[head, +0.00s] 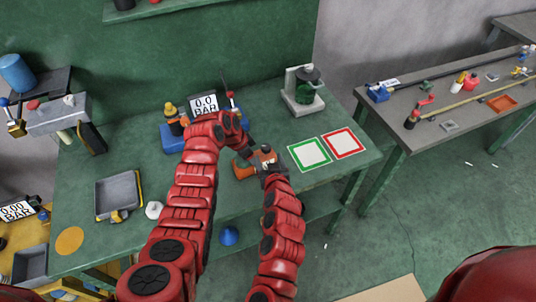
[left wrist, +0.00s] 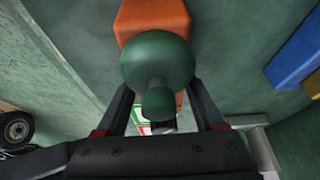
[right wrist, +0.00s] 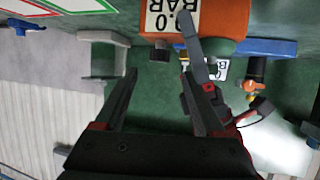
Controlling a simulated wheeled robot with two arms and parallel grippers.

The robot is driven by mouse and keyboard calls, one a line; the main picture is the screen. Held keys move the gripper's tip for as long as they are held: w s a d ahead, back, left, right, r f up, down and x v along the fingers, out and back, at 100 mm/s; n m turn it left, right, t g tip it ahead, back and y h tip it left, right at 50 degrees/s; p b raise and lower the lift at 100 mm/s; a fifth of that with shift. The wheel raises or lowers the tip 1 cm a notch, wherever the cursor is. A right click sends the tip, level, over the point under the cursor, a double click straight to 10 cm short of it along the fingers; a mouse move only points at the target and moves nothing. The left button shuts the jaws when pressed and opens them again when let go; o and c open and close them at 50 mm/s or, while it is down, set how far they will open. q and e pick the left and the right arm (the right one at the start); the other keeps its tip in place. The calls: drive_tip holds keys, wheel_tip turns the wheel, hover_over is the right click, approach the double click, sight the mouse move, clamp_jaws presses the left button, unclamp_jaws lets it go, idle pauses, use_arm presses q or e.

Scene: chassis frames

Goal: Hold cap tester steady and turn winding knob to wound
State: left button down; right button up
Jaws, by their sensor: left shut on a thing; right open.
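The cap tester, an orange block (head: 243,168), stands on the green bench and is partly hidden by my arms. In the right wrist view its orange body (right wrist: 225,20) carries a white BAR label. A green rounded part with a stub (left wrist: 158,62) rises in front of the orange body (left wrist: 150,18) in the left wrist view. My left gripper (left wrist: 160,95) is shut on the tester; its fingertips are partly hidden by the green part. A small dark knob (right wrist: 160,50), apparently the winding knob, projects from the orange body. My right gripper (right wrist: 158,75) is open with the knob just beyond its fingertips, apparently not touching.
A BAR display (head: 204,104) and a blue block (head: 172,138) stand behind my left arm. Green-framed (head: 309,153) and red-framed (head: 343,143) squares lie to the right. A grey tray (head: 118,193) and white knob (head: 154,210) lie left. A grey stand (head: 302,92) is at the back.

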drive_tip(key=shift+s+d+r, duration=0.1)
drive_tip(key=shift+s+r, duration=0.15)
drive_tip(key=shift+s, duration=0.4)
